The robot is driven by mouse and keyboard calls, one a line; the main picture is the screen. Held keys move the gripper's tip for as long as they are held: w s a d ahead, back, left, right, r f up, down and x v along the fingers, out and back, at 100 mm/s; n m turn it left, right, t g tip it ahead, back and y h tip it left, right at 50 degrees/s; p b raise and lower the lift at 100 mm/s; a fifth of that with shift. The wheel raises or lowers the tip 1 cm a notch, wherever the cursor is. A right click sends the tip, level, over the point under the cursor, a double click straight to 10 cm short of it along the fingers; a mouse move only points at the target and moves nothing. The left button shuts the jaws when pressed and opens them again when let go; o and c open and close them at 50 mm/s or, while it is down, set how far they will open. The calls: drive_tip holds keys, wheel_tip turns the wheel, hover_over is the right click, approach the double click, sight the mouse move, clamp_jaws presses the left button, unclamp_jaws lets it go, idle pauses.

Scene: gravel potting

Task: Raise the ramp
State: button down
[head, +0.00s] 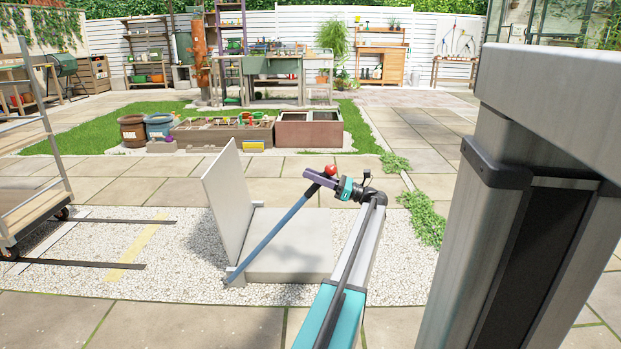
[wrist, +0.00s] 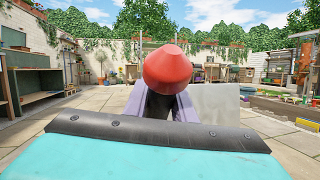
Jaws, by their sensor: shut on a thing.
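The ramp (head: 228,204) is a pale grey panel standing steeply, close to upright, at the left edge of a low grey block (head: 290,258) on the gravel. A blue lever (head: 270,232) rises from the block's front left corner and slants up to the right. Its red knob (head: 331,171) is at the upper end, by my gripper (head: 321,178). In the wrist view the knob (wrist: 170,70) sits between the purple fingers of my gripper (wrist: 165,100), which are shut on it. A pale panel (wrist: 213,108), probably the ramp, shows to their right.
A wheeled cart (head: 30,215) stands at the left, by two dark rails (head: 100,264) and a yellow strip (head: 138,248) on the gravel. Planter boxes (head: 225,135) stand beyond the paving. The gravel right of the block is mostly clear.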

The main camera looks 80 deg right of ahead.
drive_tip(key=shift+w+a+r, duration=0.15)
drive_tip(key=shift+a+r, duration=0.05)
drive_tip(key=shift+a, duration=0.05)
drive_tip(key=c, duration=1.5)
unclamp_jaws()
drive_tip(key=shift+w+r, duration=0.1)
drive_tip(key=shift+r, duration=0.05)
drive_tip(key=shift+w, duration=0.1)
drive_tip(key=shift+d, duration=0.1)
